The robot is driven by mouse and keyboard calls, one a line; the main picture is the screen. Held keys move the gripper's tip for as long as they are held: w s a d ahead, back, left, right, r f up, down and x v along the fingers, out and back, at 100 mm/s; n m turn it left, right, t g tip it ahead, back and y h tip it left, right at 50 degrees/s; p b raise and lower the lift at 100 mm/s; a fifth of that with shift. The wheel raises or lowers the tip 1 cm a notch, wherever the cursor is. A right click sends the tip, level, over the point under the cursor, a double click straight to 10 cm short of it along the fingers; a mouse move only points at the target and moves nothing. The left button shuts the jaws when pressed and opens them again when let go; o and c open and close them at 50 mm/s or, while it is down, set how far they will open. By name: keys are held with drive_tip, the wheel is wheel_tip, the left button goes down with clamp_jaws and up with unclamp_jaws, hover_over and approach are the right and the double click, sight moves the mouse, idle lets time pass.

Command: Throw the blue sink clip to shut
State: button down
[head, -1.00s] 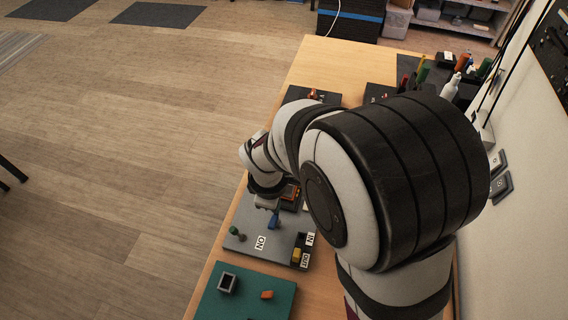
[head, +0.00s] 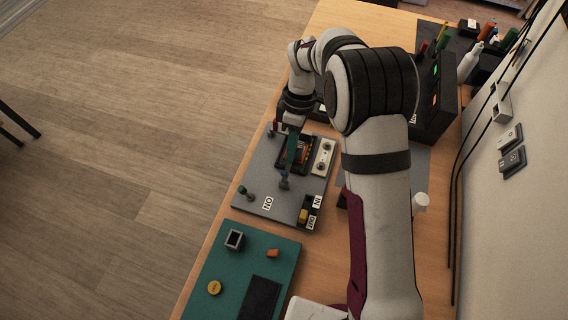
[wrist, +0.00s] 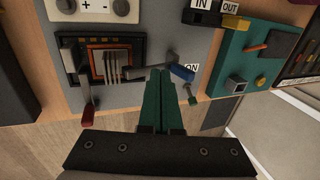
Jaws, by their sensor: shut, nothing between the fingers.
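The blue clip (head: 284,174) is a short blue handle on a grey metal lever. It sits on the grey panel (head: 250,172). In the wrist view the blue handle (wrist: 182,73) lies beside a label reading ON, with its lever running left towards the slotted black and orange unit (wrist: 105,60). My gripper (wrist: 160,72) is shut and empty, its green fingers pressed together. Its tips overlap the lever just left of the blue handle in the wrist view; I cannot tell whether they touch. In the head view my gripper (head: 290,165) points down at the clip.
A red-handled lever (wrist: 88,115) stands left of the slotted unit. A green knob (wrist: 190,95) is near the panel edge. A yellow block (head: 304,215) sits by IN and OUT labels. A teal board (head: 215,270) lies in front. A tall dark box (head: 435,100) stands behind my arm.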

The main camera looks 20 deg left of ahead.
drive_tip(key=shift+w+f, duration=1.1)
drive_tip(key=shift+f, duration=0.3)
drive_tip(key=shift+f, duration=0.15)
drive_tip(key=shift+s+f, duration=0.1)
drive_tip(key=shift+s, duration=0.75)
drive_tip(key=v, duration=0.5)
drive_tip(key=w+r, duration=0.5)
drive_tip(key=w, duration=0.3)
drive_tip(key=shift+w, duration=0.1)
